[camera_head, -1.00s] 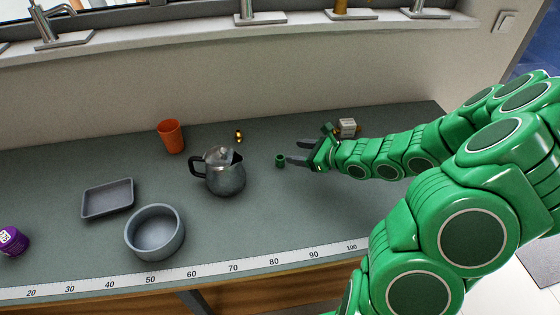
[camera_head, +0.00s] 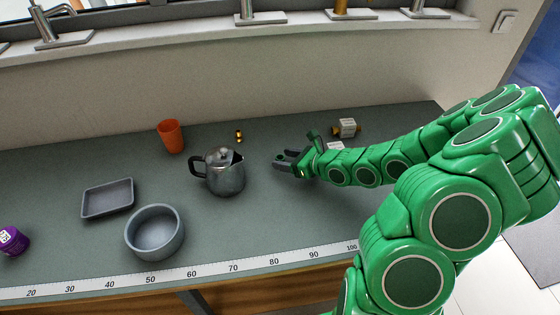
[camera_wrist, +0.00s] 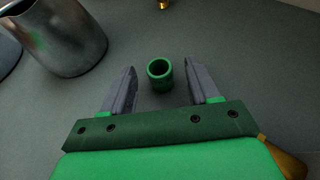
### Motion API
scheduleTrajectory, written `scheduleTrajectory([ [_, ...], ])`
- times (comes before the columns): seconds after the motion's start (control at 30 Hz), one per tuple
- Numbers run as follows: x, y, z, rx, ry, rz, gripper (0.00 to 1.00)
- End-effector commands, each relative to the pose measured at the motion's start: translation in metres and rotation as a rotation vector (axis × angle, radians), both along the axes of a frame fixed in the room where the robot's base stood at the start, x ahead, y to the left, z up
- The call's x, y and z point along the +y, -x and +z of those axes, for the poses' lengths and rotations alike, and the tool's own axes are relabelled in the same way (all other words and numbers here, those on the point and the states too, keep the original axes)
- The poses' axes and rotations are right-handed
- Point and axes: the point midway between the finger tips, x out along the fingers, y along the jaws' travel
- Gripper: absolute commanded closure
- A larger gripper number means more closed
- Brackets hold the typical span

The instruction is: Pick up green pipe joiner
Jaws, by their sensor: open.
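The green pipe joiner (camera_wrist: 160,75) is a short hollow ring standing upright on the counter. In the wrist view it lies between the tips of my gripper's two grey fingers, with a gap on each side. My gripper (camera_head: 283,162) is open, with nothing held, and reaches in low over the counter from the right. In the head view the gripper hides the joiner. The wrist view also shows the gripper (camera_wrist: 158,80) fingers spread on both sides of the joiner.
A metal pitcher (camera_head: 226,178) stands left of my gripper. A small brass fitting (camera_head: 239,136) and an orange cup (camera_head: 171,137) are farther back. A grey tray (camera_head: 108,199), a round grey bowl (camera_head: 155,232) and a purple container (camera_head: 13,241) are at left. A boxy fitting (camera_head: 347,128) lies behind my arm.

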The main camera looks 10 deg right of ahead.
Motion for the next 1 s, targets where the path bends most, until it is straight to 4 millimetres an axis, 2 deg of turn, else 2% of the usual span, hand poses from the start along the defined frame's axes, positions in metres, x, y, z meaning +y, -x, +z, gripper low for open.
scheduleTrajectory([
  [0.2,0.014,-0.012,-0.007,-0.002,0.002,0.001,0.40],
  [0.63,0.018,-0.017,-0.010,-0.003,0.002,-0.001,0.40],
  [1.0,0.018,-0.017,-0.010,-0.002,0.002,-0.001,0.94],
])
